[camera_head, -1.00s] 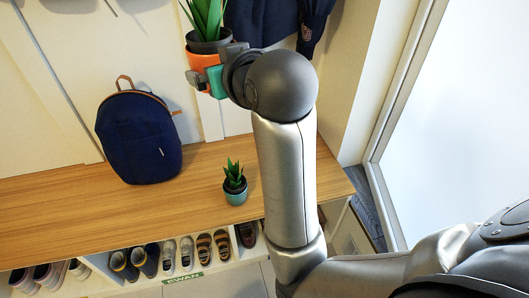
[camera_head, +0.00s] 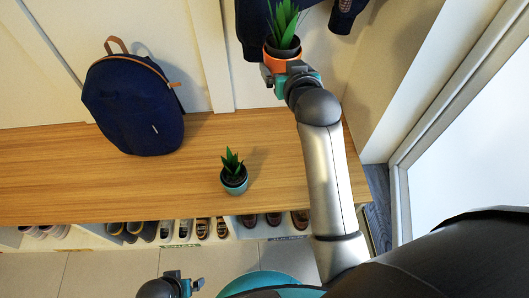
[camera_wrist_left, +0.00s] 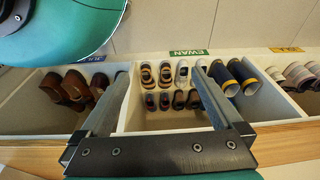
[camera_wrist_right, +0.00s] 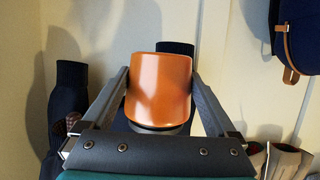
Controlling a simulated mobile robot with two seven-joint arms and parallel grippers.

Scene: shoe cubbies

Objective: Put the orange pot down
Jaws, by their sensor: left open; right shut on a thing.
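The orange pot (camera_head: 283,62) holds a green spiky plant (camera_head: 283,22). My right gripper (camera_head: 284,70) is shut on the pot and holds it up at the far right part of the bench, in front of the dark coat. In the right wrist view the orange pot (camera_wrist_right: 160,85) sits between the two fingers. My left gripper (camera_head: 186,284) is low at the bottom of the head view. It is open and empty; in the left wrist view its fingers (camera_wrist_left: 155,90) are apart, with shoe cubbies beyond them.
A wooden bench (camera_head: 60,180) bears a navy backpack (camera_head: 132,105) and a small teal pot with a plant (camera_head: 234,180). The bench between the teal pot and my right arm is clear. Shoes stand in cubbies below. A dark coat (camera_head: 342,15) hangs behind.

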